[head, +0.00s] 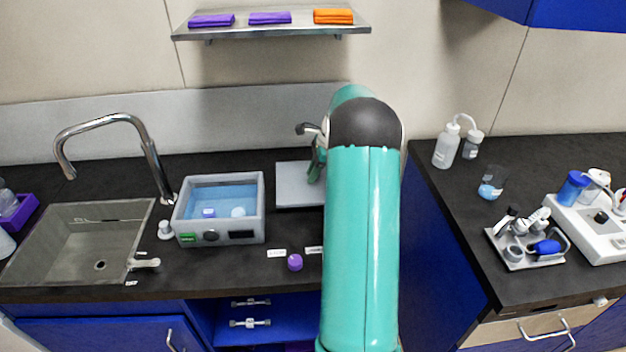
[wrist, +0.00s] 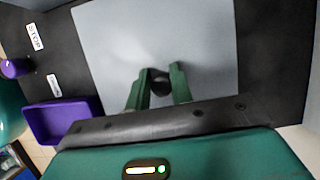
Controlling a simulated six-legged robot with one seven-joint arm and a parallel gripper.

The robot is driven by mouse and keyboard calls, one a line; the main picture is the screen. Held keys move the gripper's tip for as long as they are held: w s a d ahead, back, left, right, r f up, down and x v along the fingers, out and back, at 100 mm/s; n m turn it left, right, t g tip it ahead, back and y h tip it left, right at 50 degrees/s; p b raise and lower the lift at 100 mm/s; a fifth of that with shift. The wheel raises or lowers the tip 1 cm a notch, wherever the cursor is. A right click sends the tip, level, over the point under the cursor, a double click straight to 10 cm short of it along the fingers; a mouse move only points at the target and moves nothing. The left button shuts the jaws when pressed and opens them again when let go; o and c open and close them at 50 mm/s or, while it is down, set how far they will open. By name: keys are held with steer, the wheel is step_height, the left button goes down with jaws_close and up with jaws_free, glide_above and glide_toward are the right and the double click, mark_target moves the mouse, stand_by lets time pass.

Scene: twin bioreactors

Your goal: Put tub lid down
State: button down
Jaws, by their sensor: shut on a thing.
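The tub lid (head: 298,187) is a flat light-grey plate over the dark counter, right of the tub. My arm hides its right part in the head view. The lid fills the middle of the wrist view (wrist: 150,35). My gripper (wrist: 161,82) is shut on the lid's dark knob (wrist: 160,88), a green finger on each side. In the head view only a bit of the gripper shows beside my arm. The lid looks level and at or near the counter; I cannot tell if it touches. The tub (head: 219,210) is a grey bath, uncovered, with blue water and small floating items.
A sink (head: 75,240) with a tall faucet (head: 150,160) is at the left. A purple cap (head: 295,262) and small labels lie at the counter's front edge. A purple tray (wrist: 62,118) shows lower left in the wrist view. A shelf (head: 270,30) hangs above.

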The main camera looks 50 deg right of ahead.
steer(key=shift+f, duration=1.55)
steer(key=shift+f, duration=0.15)
steer(key=c, duration=1.2)
jaws_free()
steer(key=shift+c, duration=0.2)
